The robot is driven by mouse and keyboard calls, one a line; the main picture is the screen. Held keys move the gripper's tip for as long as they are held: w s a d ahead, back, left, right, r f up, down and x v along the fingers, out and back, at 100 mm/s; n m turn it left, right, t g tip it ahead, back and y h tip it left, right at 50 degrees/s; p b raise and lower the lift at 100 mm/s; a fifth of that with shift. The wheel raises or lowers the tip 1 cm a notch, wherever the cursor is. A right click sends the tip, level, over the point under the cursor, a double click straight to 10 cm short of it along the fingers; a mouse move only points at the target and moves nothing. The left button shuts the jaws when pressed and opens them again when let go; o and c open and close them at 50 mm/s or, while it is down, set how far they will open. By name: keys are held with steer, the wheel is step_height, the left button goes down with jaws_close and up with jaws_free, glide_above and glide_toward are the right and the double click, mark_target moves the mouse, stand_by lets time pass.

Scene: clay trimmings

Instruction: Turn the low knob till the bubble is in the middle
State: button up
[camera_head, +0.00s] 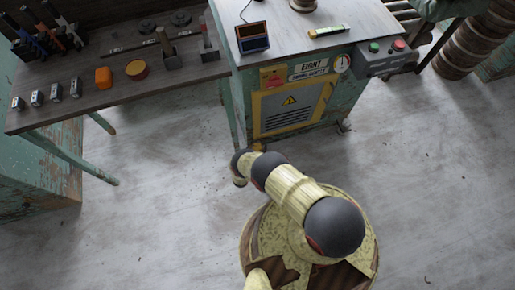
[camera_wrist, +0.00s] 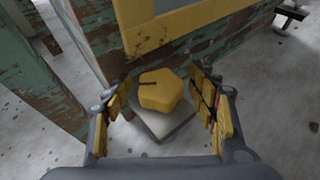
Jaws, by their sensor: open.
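The low knob (camera_wrist: 160,90) is a yellow, several-sided knob with a dark mark on its top. It sits above a square grey foot (camera_wrist: 163,124) at the bottom corner of the green machine cabinet (camera_wrist: 112,45). In the head view a bit of yellow (camera_head: 258,147) shows at that corner behind my arm. My gripper (camera_wrist: 163,97) is open, with one yellow-padded finger on each side of the knob and gaps showing. A small yellow-green level (camera_head: 326,31) lies on the cabinet top. Its bubble is too small to make out.
A workbench (camera_head: 75,98) with tools, an orange block (camera_head: 103,77) and a round tin (camera_head: 137,69) stands to the left. A control box (camera_head: 387,57) with green and red buttons juts from the cabinet's right. The grey floor (camera_head: 440,180) is clear at right.

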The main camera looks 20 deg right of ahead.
steer(key=shift+w+d+f, duration=0.1)
steer(key=shift+w+d, duration=0.05)
steer(key=shift+c, duration=0.8)
steer(key=c, duration=1)
